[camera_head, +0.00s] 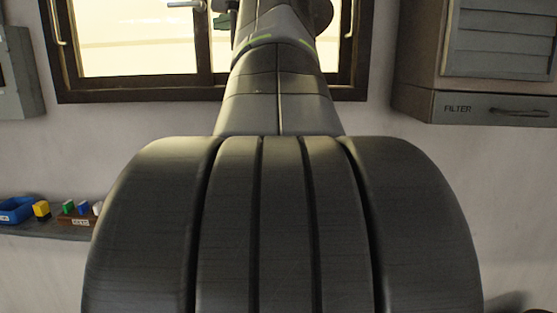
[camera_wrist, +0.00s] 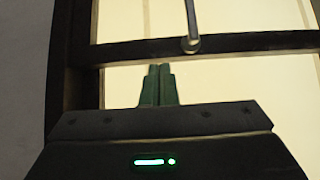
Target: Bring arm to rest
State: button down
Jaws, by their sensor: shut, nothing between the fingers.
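My arm (camera_head: 270,90) rises through the middle of the head view, its dark grey links filling the lower part of that picture. My gripper (camera_wrist: 159,68) shows in the wrist view, with its two green fingers close together and nothing between them. It points toward the bright window (camera_wrist: 240,90). The fingertips are not clearly visible in the head view.
A dark-framed window (camera_head: 135,40) is in the wall behind my arm. A grey cabinet marked FILTER (camera_head: 490,107) hangs at the right. A shelf (camera_head: 40,230) at the left bears a blue bin (camera_head: 15,211) and small coloured items. A grey box (camera_head: 15,75) is at the left edge.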

jog(key=a+b, duration=0.1)
jog(key=a, duration=0.1)
jog(key=shift+w+a+f+t+y+b, duration=0.1)
jog(key=shift+a+t+y+b, duration=0.2)
jog(key=shift+a+y+b, duration=0.1)
jog(key=shift+w+a+m+b, duration=0.1)
jog(key=shift+a+m+b, duration=0.2)
jog(key=shift+m+b, duration=0.1)
jog(key=a+m+t+y+b, duration=0.1)
jog(key=b, duration=0.1)
jog(key=a+r+m+t+b, duration=0.1)
jog(key=b, duration=0.1)
jog(key=shift+w+a+t+y, duration=0.2)
jog(key=shift+t+y, duration=0.1)
jog(key=shift+y, duration=0.1)
jog(key=shift+a+r+m+t+b, duration=0.2)
jog(key=shift+a+m+t+b, duration=0.1)
jog(key=shift+m+t+b, duration=0.3)
jog(key=shift+s+r, duration=0.1)
jog(key=shift+r, duration=0.05)
